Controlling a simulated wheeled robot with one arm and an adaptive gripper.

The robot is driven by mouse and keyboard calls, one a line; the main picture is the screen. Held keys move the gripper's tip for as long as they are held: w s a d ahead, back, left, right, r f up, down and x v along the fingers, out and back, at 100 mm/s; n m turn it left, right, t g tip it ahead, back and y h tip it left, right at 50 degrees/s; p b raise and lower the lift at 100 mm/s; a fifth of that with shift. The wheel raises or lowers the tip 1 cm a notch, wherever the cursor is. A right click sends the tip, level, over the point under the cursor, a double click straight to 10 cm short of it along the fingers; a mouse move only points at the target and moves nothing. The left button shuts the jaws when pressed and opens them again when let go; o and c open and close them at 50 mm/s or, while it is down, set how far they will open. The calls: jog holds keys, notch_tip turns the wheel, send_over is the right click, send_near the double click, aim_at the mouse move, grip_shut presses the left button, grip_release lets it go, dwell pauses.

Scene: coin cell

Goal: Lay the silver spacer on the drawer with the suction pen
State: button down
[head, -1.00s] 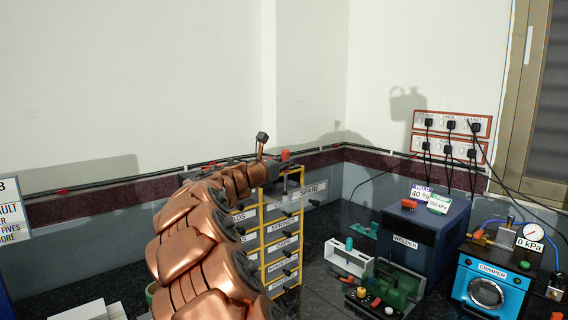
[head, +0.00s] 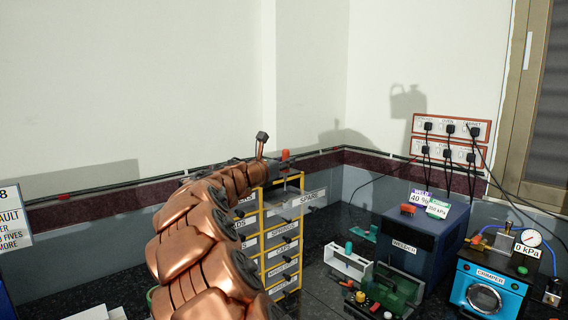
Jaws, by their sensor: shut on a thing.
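My copper arm reaches to the yellow-framed drawer cabinet (head: 267,258), and my gripper (head: 281,166) is at its top, mostly hidden behind the arm's end. It is shut on what looks like the suction pen (head: 285,154), of which an orange top shows. The top right drawer, labelled SPARE (head: 311,200), is pulled out just below and to the right of my gripper. I cannot make out the silver spacer, on the pen or in the drawer.
Right of the cabinet stand a white holder (head: 347,263), a green fixture (head: 400,290), the blue welder (head: 425,240) and the blue crimper (head: 490,287) on the dark bench. Cables run along the back wall. Some dark bench lies clear beside the cabinet.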

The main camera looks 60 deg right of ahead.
jog(key=shift+r+p, duration=1.95)
jog(key=shift+r, duration=0.15)
